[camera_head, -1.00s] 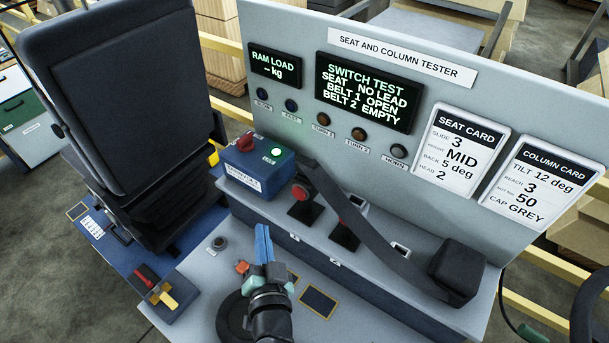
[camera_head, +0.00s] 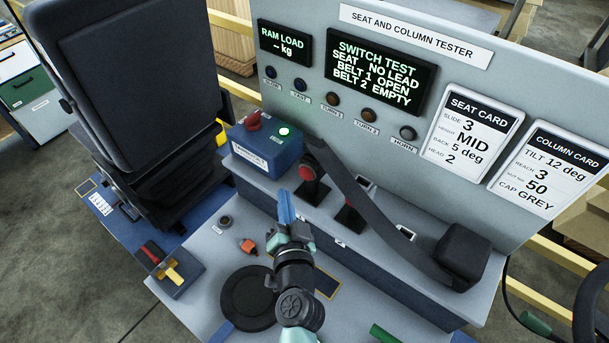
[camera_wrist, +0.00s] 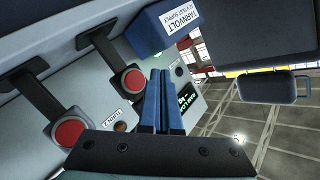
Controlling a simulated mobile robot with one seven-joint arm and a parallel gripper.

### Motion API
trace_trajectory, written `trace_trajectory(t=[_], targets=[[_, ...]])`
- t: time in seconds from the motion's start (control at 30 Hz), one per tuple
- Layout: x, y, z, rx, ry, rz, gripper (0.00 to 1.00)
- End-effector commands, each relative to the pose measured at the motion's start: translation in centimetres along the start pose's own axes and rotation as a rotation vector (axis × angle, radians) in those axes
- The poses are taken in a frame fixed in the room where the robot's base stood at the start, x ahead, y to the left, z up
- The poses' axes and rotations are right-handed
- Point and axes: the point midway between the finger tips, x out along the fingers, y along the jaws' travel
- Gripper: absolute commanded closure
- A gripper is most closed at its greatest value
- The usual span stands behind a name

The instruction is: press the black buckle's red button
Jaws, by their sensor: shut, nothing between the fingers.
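Two black buckles with red buttons stand on the tester's ledge. The left buckle (camera_head: 311,190) has its red button (camera_head: 307,173) in clear view. The right buckle (camera_head: 348,218) is partly covered by a dark strap (camera_head: 375,215). In the wrist view two red buttons show, one (camera_wrist: 133,83) left of the fingers and another (camera_wrist: 69,130) further left and lower. My gripper (camera_head: 286,206) has its blue fingers closed together and empty, just left of and below the left buckle, apart from it. The closed fingers also show in the wrist view (camera_wrist: 161,95).
A blue supply box (camera_head: 263,150) with a red knob and green light stands left of the buckles. A black block (camera_head: 462,255) sits at the strap's right end. The tester panel (camera_head: 300,100) rises behind; its screen reads belt 1 open, belt 2 empty.

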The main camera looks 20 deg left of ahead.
Motion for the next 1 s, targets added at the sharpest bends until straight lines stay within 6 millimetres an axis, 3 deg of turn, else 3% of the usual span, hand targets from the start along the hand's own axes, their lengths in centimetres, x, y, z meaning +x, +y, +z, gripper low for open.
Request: trace_trajectory(t=[0.33,1.0], targets=[[2.5,1.9,-1.7,0.001,0.001,0.0,1.0],[2.7,1.9,-1.9,0.001,-0.001,0.0,1.0]])
